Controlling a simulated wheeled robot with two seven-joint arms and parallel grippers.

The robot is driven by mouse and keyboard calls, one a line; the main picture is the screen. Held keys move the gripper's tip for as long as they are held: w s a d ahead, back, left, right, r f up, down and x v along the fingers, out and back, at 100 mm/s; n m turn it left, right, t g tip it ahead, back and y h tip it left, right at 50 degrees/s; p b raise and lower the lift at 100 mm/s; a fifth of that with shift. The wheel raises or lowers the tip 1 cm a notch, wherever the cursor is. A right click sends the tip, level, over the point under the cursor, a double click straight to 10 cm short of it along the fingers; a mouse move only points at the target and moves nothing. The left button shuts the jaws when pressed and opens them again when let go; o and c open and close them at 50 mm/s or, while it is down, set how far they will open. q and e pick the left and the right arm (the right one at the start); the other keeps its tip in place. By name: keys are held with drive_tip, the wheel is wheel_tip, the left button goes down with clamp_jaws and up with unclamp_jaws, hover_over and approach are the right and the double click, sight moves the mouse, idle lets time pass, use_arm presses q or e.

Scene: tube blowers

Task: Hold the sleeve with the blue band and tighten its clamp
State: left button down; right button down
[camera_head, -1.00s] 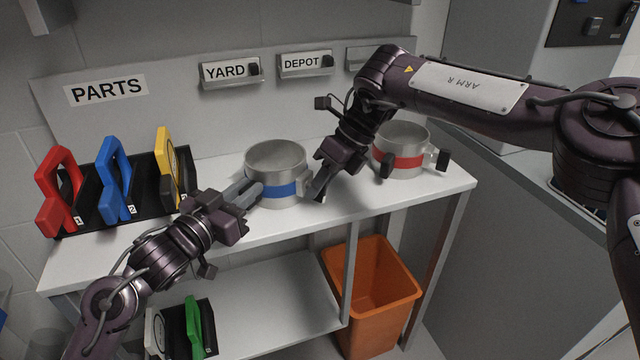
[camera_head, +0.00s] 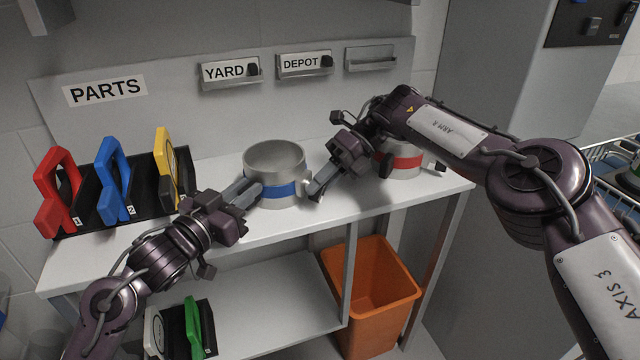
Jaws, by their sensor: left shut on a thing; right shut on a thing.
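The sleeve with the blue band (camera_head: 277,164) stands upright on the shelf top, an open grey metal ring with the band low around it. My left gripper (camera_head: 249,192) is shut on the sleeve's left side. Its clamp (camera_head: 305,182) sits on the right side of the band. My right gripper (camera_head: 315,190) is at the clamp from the right, shut on the clamp's dark handle, which its fingers mostly hide. A second sleeve, with a red band (camera_head: 407,162), stands behind my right gripper and is partly hidden by it.
A black rack (camera_head: 88,196) holds red (camera_head: 58,190), blue (camera_head: 113,180) and yellow (camera_head: 168,165) handled parts at left. An orange bin (camera_head: 370,290) stands below. YARD (camera_head: 228,72) and DEPOT (camera_head: 303,64) holders are on the back panel. The shelf's front strip is clear.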

idle(0.3)
drive_tip(key=c, duration=1.5)
unclamp_jaws()
drive_tip(key=shift+o, duration=0.2)
wheel_tip(320, 180, up, 10)
drive_tip(key=shift+r, duration=0.15)
